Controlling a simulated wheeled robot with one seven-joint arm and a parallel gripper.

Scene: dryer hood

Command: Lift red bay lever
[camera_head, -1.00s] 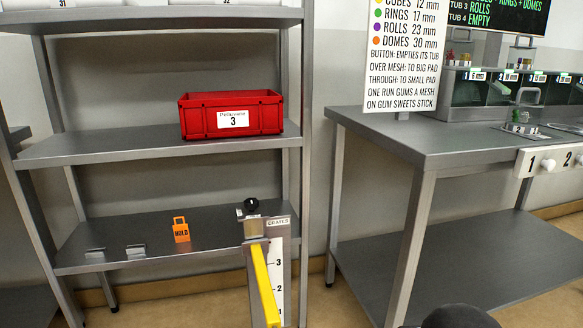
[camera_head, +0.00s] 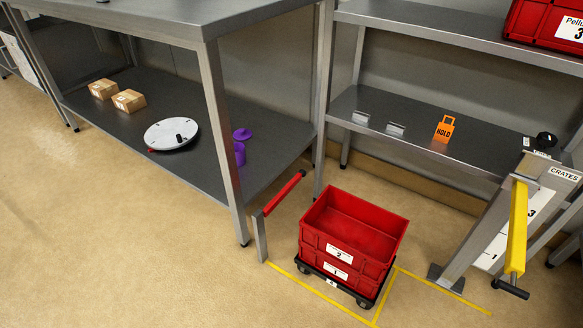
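The red bay lever (camera_head: 283,193) is a red bar hinged on a short grey post (camera_head: 260,236), left of the stacked red crates. It slants up to the right from the post top, with a dark tip at its upper end. It stands in front of the workbench's right end. My gripper is not in view, so its place relative to the lever cannot be seen.
Red crates (camera_head: 346,238) stand stacked on a low black dolly (camera_head: 367,302) inside yellow floor lines (camera_head: 322,297). At right, a grey post carries a yellow lever (camera_head: 517,227). A workbench (camera_head: 150,24) stands at left. The front-left floor is clear.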

